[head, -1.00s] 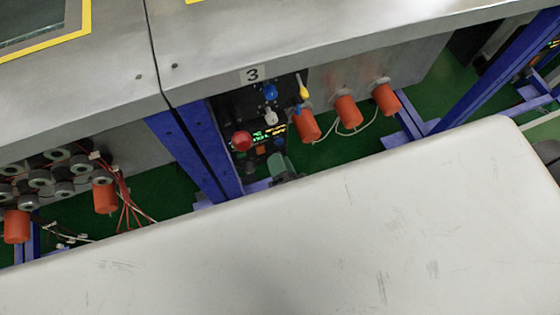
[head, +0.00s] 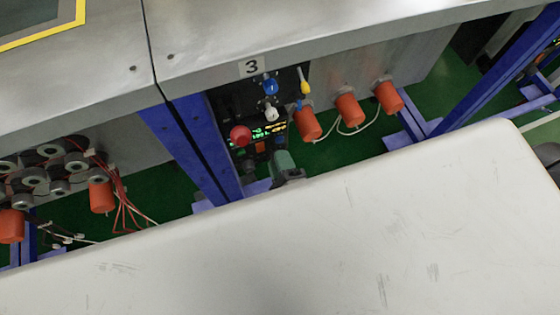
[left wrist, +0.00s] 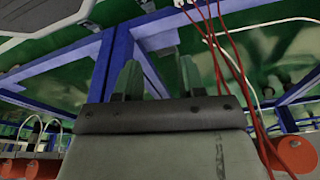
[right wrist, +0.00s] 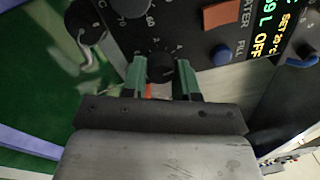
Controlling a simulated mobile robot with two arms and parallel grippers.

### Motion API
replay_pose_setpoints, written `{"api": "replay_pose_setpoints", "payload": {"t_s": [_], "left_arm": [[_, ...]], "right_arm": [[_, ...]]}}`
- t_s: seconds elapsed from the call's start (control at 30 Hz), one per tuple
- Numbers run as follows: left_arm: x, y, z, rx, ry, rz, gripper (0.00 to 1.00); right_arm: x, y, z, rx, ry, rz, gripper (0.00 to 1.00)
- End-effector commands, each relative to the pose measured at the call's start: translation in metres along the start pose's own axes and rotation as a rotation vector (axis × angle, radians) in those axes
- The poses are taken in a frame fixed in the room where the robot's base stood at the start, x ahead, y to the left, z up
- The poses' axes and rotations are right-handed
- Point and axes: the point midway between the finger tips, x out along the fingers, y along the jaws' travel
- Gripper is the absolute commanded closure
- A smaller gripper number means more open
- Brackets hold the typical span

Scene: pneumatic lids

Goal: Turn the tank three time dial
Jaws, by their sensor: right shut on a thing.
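The tank three control panel (head: 225,104) sits under the grey bench edge, below the "3" label (head: 251,67). Its black dial (right wrist: 160,71), with numbers printed around it, shows in the right wrist view. My right gripper (right wrist: 160,77) is at the panel, its green fingers on both sides of the dial and shut on it. In the head view my right gripper (head: 284,163) is partly hidden by my white body. My left gripper (left wrist: 160,78) shows only in the left wrist view, with its fingers apart and nothing between them.
A red button (head: 240,135), a blue valve (head: 270,87) and a yellow-handled valve (head: 305,88) are on or near the panel. Orange cylinders (head: 347,109) line the bench underside. Blue frame legs (head: 195,145) stand left of the panel. Red wires (left wrist: 235,70) hang near my left gripper.

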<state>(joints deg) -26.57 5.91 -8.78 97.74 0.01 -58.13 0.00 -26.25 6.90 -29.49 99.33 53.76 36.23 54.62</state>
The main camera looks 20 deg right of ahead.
Motion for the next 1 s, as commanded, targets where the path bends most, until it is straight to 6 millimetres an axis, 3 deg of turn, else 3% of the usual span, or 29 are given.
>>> {"api": "replay_pose_setpoints", "payload": {"t_s": [0.4, 0.9, 0.93, 1.0], "left_arm": [[-0.017, -0.001, -0.010, -0.002, 0.011, -0.002, 0.60], [-0.019, -0.001, -0.011, -0.002, 0.013, -0.002, 0.60], [-0.019, -0.001, -0.011, -0.002, 0.013, -0.002, 0.60], [-0.019, -0.001, -0.011, -0.002, 0.013, -0.002, 0.60]], "right_arm": [[0.000, 0.001, -0.001, 0.165, 0.009, 0.003, 0.94], [-0.001, 0.001, -0.001, 0.182, 0.010, 0.004, 0.94], [-0.001, 0.001, -0.001, 0.182, 0.010, 0.004, 0.69], [-0.001, 0.001, -0.001, 0.181, 0.010, 0.004, 0.58]]}}
